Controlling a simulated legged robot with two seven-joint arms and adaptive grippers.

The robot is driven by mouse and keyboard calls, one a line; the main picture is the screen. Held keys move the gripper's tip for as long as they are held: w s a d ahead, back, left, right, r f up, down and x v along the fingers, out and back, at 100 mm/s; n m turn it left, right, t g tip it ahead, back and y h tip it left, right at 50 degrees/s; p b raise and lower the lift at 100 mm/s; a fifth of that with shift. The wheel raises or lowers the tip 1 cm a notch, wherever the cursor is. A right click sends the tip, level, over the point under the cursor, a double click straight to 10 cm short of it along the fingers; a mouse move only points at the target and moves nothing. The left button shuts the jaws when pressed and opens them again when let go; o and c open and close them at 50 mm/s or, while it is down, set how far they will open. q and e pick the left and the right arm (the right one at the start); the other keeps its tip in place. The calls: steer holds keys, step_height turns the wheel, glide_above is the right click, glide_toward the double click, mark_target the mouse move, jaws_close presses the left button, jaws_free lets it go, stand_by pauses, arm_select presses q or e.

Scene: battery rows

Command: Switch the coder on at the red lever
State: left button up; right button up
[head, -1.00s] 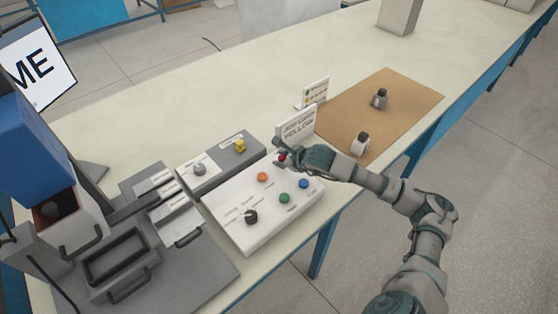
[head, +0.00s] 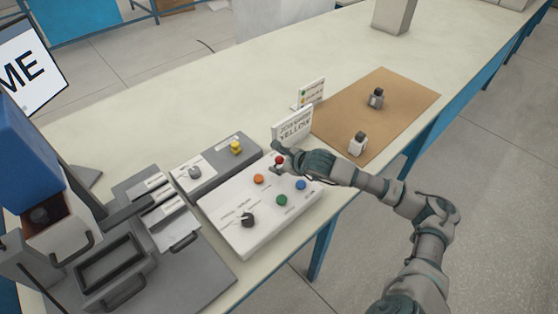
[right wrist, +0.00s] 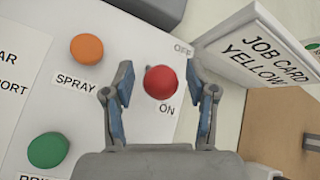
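The red lever (right wrist: 161,82) shows as a round red knob between the OFF and ON labels in the right wrist view, nearer the ON label. It also shows in the head view (head: 280,160) at the top right of the white control panel (head: 240,216). My right gripper (right wrist: 161,92) is open, with one finger on each side of the red knob. I see a gap on both sides, and whether either finger touches is hard to tell. My left gripper is not in view.
Orange (head: 258,179), green (head: 282,200) and blue (head: 301,185) buttons and a black knob (head: 247,219) share the panel. A job card reading YELLOW (head: 293,127) stands close behind the gripper. A grey box with a yellow knob (head: 236,147) sits behind.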

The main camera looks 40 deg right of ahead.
steer(key=shift+s+d+r, duration=0.1)
steer(key=shift+s+r, duration=0.25)
steer(key=shift+r, duration=0.05)
steer(key=v, duration=1)
steer(key=shift+s, duration=0.35)
steer(key=shift+r, duration=0.1)
